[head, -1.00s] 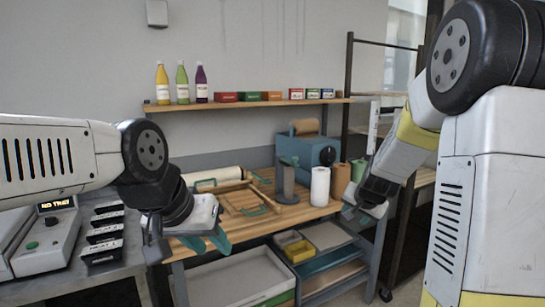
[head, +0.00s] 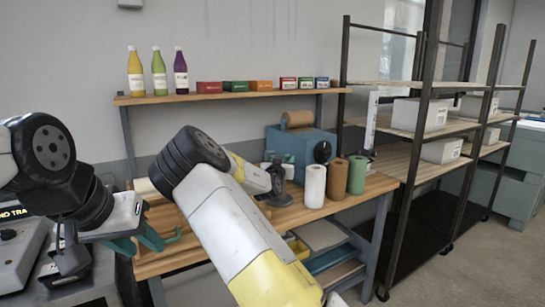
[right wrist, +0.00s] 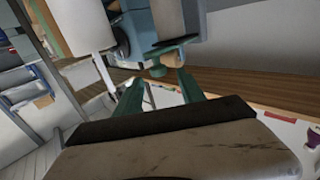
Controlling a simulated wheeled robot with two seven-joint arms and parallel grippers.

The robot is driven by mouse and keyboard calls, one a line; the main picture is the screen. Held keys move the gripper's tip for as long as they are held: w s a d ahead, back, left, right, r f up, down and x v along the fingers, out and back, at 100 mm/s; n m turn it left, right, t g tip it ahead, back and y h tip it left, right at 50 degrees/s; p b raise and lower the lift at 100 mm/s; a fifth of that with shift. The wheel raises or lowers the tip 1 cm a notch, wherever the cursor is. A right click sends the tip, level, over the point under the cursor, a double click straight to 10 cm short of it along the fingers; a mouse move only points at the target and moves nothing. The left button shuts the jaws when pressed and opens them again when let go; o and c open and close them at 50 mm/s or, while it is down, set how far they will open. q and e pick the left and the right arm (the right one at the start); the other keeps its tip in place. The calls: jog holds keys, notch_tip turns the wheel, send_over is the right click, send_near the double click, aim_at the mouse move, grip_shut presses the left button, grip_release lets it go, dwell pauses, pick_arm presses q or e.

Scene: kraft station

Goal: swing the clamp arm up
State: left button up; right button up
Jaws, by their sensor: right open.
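I cannot make out the clamp arm for certain. A blue machine (head: 290,146) with a brown paper roll (head: 298,119) on top stands at the back of the wooden bench. A dark grey upright piece on a round base (head: 277,196) stands before it; my right arm hides part of it. My right gripper (right wrist: 160,80) is open and empty in the right wrist view, its green fingers apart.
A shelf (head: 230,95) above holds bottles and small boxes. Dark racks (head: 420,120) with white boxes stand right. My right arm covers much of the bench's left part.

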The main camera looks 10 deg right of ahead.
aim_at(286, 157)
jog(key=x, duration=0.5)
jog(key=shift+w+d, duration=0.15)
jog(key=shift+w, duration=0.1)
grip_shut()
jog(key=shift+f, duration=0.1)
dwell(1.1)
